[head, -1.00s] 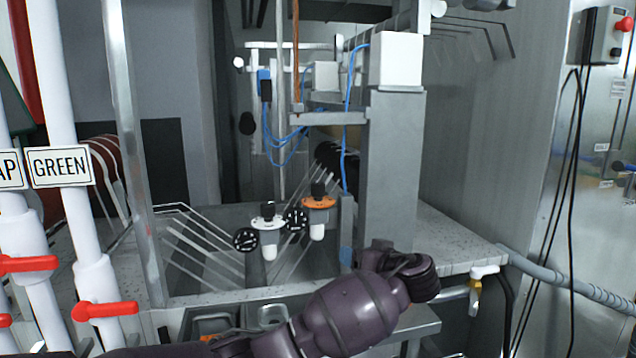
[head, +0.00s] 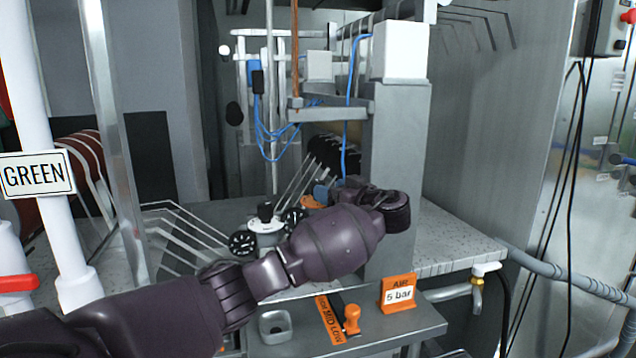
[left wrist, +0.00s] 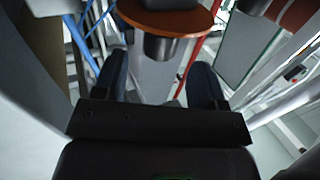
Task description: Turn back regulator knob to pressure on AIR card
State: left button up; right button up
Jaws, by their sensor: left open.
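The AIR card (head: 398,293) is orange with a white field reading "5 bar", upright on the front ledge. The orange-collared regulator (head: 310,203) is mostly hidden behind my left arm in the head view. In the left wrist view its orange collar (left wrist: 190,22) is at the top, with a black cylindrical part (left wrist: 160,47) below it. My left gripper (left wrist: 159,64) is open, its dark fingers on either side of that part; I cannot tell whether they touch it. A white-collared regulator (head: 265,225) with a black knob and a dial gauge (head: 242,244) stands to the left.
A grey post (head: 400,130) with a white box stands right beside my left wrist. Blue cables hang behind the regulators. An orange-handled stamp (head: 350,318), an orange label (head: 329,320) and a metal dish (head: 273,326) are on the front ledge. The GREEN pipe (head: 45,130) stands at left.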

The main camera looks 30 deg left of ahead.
aim_at(321, 183)
pick_arm(q)
jog(key=p+x, duration=0.1)
jog(key=x, duration=0.3)
jog(key=shift+w+a, duration=0.15)
jog(key=shift+a, duration=0.45)
pick_arm(e)
jog(key=shift+s+r, duration=0.1)
jog(key=shift+s, duration=0.25)
